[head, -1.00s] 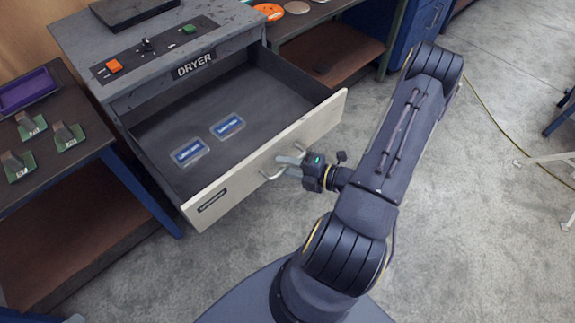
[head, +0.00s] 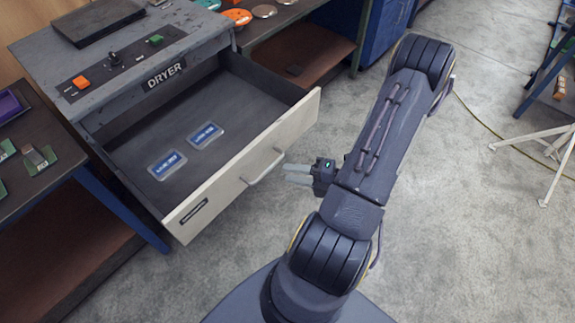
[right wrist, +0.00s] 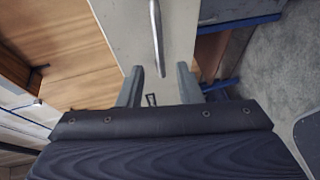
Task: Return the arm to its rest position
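My right gripper (head: 286,174) is just outside the open drawer front, to the right of its handle (head: 262,168). The drawer (head: 235,172) of the grey dryer (head: 140,62) stands pulled out. Two blue-labelled packs (head: 167,165) lie flat on its floor. My left gripper is not in view.
A dark bench (head: 48,183) with green boards (head: 40,157) stands at the left. A shelf bench (head: 300,50) with an orange disc (head: 237,17) is at the back. A white stand leg (head: 553,180) is at the far right.

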